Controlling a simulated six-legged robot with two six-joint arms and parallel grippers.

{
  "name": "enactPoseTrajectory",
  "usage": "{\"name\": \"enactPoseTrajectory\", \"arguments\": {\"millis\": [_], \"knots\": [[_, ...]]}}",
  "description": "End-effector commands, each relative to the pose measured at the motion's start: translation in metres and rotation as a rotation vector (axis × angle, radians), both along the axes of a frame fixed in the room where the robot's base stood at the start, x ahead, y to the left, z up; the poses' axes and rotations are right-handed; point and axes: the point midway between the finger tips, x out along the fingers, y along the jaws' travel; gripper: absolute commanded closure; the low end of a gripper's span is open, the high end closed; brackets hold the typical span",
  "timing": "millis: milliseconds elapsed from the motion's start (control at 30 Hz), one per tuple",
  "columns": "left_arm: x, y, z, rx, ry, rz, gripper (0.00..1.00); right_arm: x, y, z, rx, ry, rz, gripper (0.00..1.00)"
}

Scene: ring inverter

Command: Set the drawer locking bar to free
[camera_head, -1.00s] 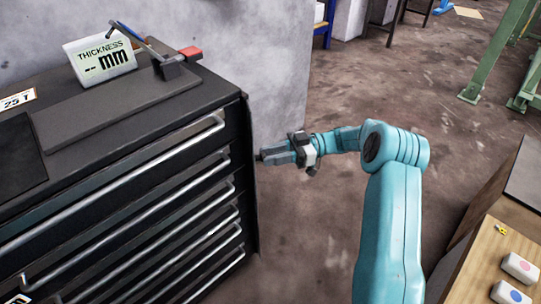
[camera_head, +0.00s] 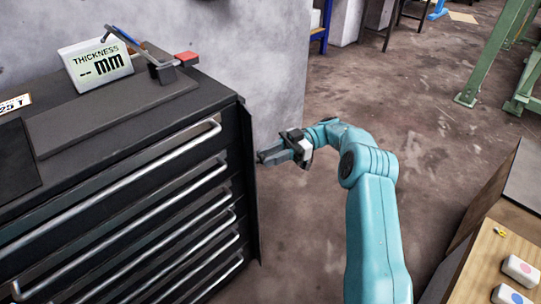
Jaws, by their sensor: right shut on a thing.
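The black drawer cabinet (camera_head: 150,160) stands at the left, with several drawers and long silver handles (camera_head: 120,185). The dark upright locking bar (camera_head: 249,185) runs along the right edge of its front. My right gripper (camera_head: 262,158) is at the upper part of this bar, with its fingertips against its right side. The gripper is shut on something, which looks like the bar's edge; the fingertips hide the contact. My left gripper does not show.
A thickness display (camera_head: 96,66) and a gauge with a red block (camera_head: 186,58) stand on the cabinet top. A wooden bench (camera_head: 492,262) with white button boxes (camera_head: 520,270) is at the lower right. Green steel legs (camera_head: 495,60) stand at the back right. The floor between is clear.

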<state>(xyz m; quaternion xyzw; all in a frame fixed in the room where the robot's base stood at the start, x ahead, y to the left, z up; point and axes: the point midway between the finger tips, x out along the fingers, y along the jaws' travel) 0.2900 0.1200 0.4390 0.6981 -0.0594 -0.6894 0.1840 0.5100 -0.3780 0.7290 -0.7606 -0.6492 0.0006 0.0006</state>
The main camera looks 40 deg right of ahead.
Motion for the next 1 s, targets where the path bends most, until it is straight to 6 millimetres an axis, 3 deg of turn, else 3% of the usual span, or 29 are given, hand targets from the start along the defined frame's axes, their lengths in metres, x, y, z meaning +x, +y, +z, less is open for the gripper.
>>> {"name": "enactPoseTrajectory", "arguments": {"millis": [33, 67, 100, 133, 433, 567, 1000], "knots": [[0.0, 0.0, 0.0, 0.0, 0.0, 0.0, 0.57, 0.002, 0.0, 0.003, 0.001, -0.008, -0.006, 1.0], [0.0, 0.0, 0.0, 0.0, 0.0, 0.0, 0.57, 0.002, 0.0, 0.003, 0.001, -0.008, -0.006, 0.64], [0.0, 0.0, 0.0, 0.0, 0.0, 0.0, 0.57, 0.002, 0.0, 0.003, 0.001, -0.008, -0.006, 0.51], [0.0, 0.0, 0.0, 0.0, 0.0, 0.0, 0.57, 0.002, 0.0, 0.003, 0.001, -0.007, -0.006, 0.46], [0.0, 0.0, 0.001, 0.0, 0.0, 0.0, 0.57, 0.001, 0.0, 0.003, 0.0, -0.004, -0.004, 0.46], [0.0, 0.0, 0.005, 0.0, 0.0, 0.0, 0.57, 0.001, 0.0, 0.017, -0.001, -0.005, -0.003, 0.46], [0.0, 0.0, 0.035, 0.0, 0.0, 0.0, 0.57, 0.001, 0.0, 0.134, -0.001, -0.009, -0.004, 0.46]]}}
